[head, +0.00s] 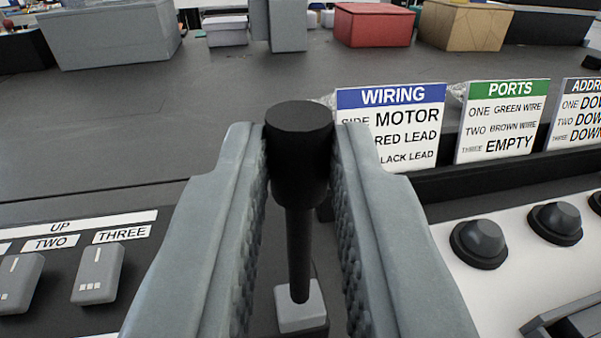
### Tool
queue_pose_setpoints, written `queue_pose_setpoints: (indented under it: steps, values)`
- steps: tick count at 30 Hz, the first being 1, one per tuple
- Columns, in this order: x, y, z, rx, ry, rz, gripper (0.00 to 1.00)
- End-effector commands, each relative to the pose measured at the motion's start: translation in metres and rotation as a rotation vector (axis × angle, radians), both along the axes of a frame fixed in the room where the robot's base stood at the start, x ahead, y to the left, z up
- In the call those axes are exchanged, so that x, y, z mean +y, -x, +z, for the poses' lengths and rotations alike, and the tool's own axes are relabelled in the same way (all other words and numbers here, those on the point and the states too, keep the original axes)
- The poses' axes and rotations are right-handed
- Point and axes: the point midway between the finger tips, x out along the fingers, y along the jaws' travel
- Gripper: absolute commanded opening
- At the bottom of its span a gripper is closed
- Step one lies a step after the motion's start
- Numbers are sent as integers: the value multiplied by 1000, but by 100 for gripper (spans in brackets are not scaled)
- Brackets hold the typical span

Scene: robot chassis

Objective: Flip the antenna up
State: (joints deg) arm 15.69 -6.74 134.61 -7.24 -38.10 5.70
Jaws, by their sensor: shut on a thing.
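The antenna (299,235) is a black rod with a thick black cylindrical cap at the top. It stands close to upright on a small light grey base block (300,308). My gripper (302,165) has its two grey ribbed fingers on either side of the cap and is shut on it. The lower rod shows between the fingers, with space to each side of it.
Grey switches (98,273) under an "UP" label are at the lower left. Black round knobs (479,243) are on a white panel at the right. WIRING (391,125) and PORTS (502,120) cards stand behind. Boxes, one red (374,26), line the back; the left tabletop is clear.

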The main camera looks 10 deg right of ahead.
Motion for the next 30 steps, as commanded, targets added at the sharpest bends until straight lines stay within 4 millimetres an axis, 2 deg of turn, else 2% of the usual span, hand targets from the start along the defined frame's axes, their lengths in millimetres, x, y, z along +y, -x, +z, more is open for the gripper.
queue_pose_setpoints:
  steps: [15,16,19,30]
  values:
    - [1,2,-3,-11,-1,0,0]
    - [1,2,-3,-11,-1,0,21]
    - [0,1,-2,-12,-1,0,40]
    - [0,1,-1,-14,0,0,40]
